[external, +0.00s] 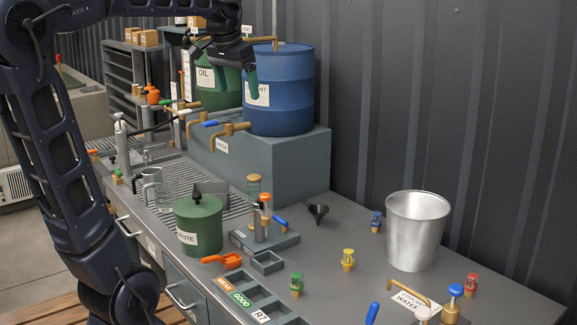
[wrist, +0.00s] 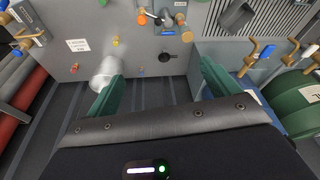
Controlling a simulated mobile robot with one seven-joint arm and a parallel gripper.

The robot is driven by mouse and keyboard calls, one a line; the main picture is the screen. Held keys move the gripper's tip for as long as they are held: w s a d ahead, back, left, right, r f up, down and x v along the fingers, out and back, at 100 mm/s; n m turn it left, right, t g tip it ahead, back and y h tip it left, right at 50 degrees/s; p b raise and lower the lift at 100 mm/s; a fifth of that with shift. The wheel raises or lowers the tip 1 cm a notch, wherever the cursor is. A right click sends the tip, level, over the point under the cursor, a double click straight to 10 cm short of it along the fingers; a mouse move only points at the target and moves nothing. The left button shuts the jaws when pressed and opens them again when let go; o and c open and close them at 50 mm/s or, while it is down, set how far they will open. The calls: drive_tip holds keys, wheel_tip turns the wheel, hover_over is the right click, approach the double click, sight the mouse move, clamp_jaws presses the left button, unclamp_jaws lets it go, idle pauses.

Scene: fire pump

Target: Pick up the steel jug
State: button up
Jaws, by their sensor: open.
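A small grey steel jug (external: 151,188) with a side handle stands upright on the ribbed drain area at the left of the bench in the external view. A clear beaker stands close beside it, to the right. My gripper (external: 238,86) is high above the bench, in front of the drums, well apart from the jug. In the wrist view my gripper (wrist: 162,85) has its two green fingers wide apart with nothing between them. I cannot make out the jug surely in the wrist view.
A green waste can (external: 198,228) stands in front of the jug's right side. A blue drum (external: 279,92) stands on a raised block (external: 270,165). A large metal bucket (external: 417,232) is at the right.

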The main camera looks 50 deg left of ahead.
drive_tip(key=w+a+r+n, duration=0.1)
drive_tip(key=w+a, duration=0.4)
drive_tip(key=a, duration=0.9)
drive_tip(key=n+g, duration=0.3)
drive_tip(key=n, duration=0.1)
hover_over(151, 180)
drive_tip(key=a, duration=0.3)
wheel_tip(151, 180, down, 11)
drive_tip(key=shift+h, duration=0.4)
drive_tip(key=shift+w+d+f, duration=0.1)
drive_tip(key=shift+w+f, duration=0.05)
drive_tip(key=shift+f, duration=5.65)
drive_tip(key=shift+w+a+f, duration=0.1)
drive_tip(key=shift+w+f, duration=0.05)
drive_tip(key=shift+f, duration=5.7)
drive_tip(key=shift+w+d+f, duration=0.1)
drive_tip(key=shift+w+f, duration=0.05)
drive_tip(key=shift+f, duration=5.65)
drive_tip(key=shift+r, duration=0.1)
drive_tip(key=c, duration=1.2)
